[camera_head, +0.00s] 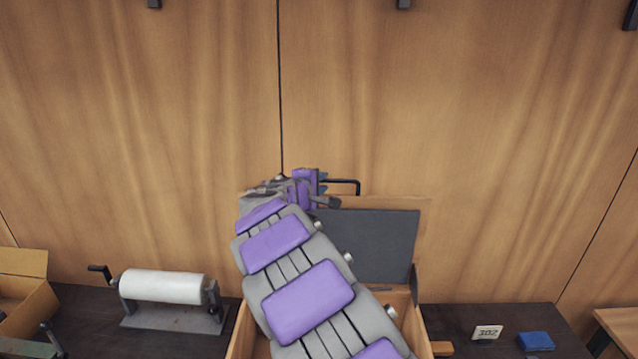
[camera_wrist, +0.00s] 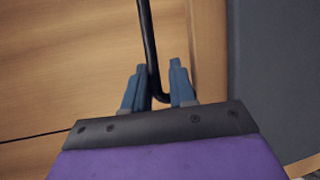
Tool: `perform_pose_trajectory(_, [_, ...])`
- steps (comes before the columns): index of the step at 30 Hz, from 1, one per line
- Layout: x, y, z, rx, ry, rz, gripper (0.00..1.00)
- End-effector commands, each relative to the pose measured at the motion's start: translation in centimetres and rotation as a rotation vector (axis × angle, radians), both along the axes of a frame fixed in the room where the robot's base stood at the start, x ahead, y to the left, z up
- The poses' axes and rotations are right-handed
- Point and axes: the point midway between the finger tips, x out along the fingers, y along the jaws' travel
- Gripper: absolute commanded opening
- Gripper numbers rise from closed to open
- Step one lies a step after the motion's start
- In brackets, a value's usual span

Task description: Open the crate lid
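The wooden crate (camera_head: 236,333) stands low in the middle of the head view, partly behind my arm. Its lid (camera_head: 376,246) is raised and stands nearly upright at the back, its dark grey inner face towards me. A thin black handle (camera_head: 346,181) sticks out at the lid's top edge. My gripper (camera_head: 325,190) is at the handle, by the lid's upper left. In the wrist view the handle (camera_wrist: 149,45) runs between the two blue fingers of my gripper (camera_wrist: 158,85). The fingers stand slightly apart; whether both press on the handle cannot be told.
A white roll (camera_head: 162,286) on a cranked stand is left of the crate. An open box (camera_head: 28,300) is at the far left. A number card (camera_head: 487,332) and a blue block (camera_head: 536,341) lie on the dark table to the right. A wooden wall rises behind.

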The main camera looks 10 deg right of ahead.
Motion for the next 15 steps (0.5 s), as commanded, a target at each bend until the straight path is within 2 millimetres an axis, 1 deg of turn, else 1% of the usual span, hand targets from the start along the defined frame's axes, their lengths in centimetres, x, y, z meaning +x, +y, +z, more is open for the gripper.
perform_pose_trajectory(1, [0.0,-0.5,0.0,0.004,0.0,0.001,0.1])
perform_pose_trajectory(4, [-0.1,-1.6,0.0,0.011,0.001,-0.004,0.01])
perform_pose_trajectory(5, [-0.1,-1.8,0.0,0.013,0.001,-0.006,0.0])
perform_pose_trajectory(8, [-0.1,-2.0,0.0,0.012,0.002,-0.01,0.0])
perform_pose_trajectory(15, [0.0,-1.6,-0.2,0.007,0.003,-0.012,0.0])
